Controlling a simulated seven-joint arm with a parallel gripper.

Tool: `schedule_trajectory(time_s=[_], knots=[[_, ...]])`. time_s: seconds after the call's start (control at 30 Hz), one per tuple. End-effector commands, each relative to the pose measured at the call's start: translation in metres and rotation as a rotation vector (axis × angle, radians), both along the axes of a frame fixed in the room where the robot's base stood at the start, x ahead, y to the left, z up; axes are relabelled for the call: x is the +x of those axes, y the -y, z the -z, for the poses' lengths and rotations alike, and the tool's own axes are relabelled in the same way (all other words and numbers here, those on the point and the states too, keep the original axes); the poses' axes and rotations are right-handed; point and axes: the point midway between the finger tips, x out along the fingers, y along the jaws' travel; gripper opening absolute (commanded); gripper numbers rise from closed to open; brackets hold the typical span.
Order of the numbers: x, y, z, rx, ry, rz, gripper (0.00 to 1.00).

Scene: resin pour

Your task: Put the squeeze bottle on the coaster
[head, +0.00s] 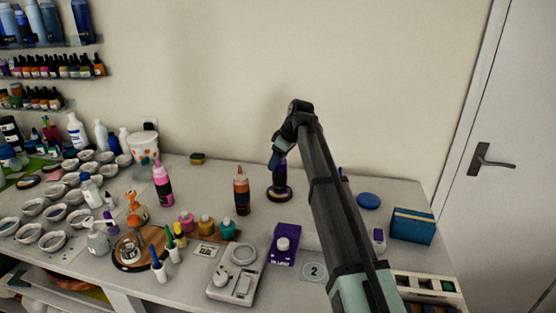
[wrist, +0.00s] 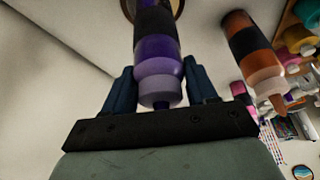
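The purple squeeze bottle (head: 280,178) is upright at the dark round coaster (head: 279,195) toward the back of the table. It appears to stand on it, but contact at the base is not clear. In the wrist view the squeeze bottle (wrist: 157,58) runs away from me, and the coaster's pale gold rim (wrist: 181,8) shows behind its far end. In the head view my gripper (head: 277,157) is partly hidden behind my arm.
An orange-brown bottle (head: 241,191) stands left of the coaster, and a pink bottle (head: 162,185) farther left. A purple device (head: 285,244) and a scale (head: 236,276) are in front. A blue disc (head: 368,201) and a teal box (head: 412,226) are at the right.

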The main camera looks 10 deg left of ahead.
Motion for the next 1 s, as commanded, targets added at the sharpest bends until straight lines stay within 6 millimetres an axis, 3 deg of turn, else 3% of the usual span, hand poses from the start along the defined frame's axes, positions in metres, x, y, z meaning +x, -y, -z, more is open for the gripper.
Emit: schedule_trajectory(time_s=[0.23, 0.57, 0.77, 1.0], knots=[[0.000, 0.000, 0.000, 0.000, 0.000, 0.000, 0.81], [0.000, 0.000, -0.004, 0.000, 0.000, 0.000, 0.82], [-0.002, 0.009, -0.027, 0.001, 0.002, 0.001, 0.82], [-0.006, 0.026, -0.069, 0.001, 0.002, 0.001, 0.82]])
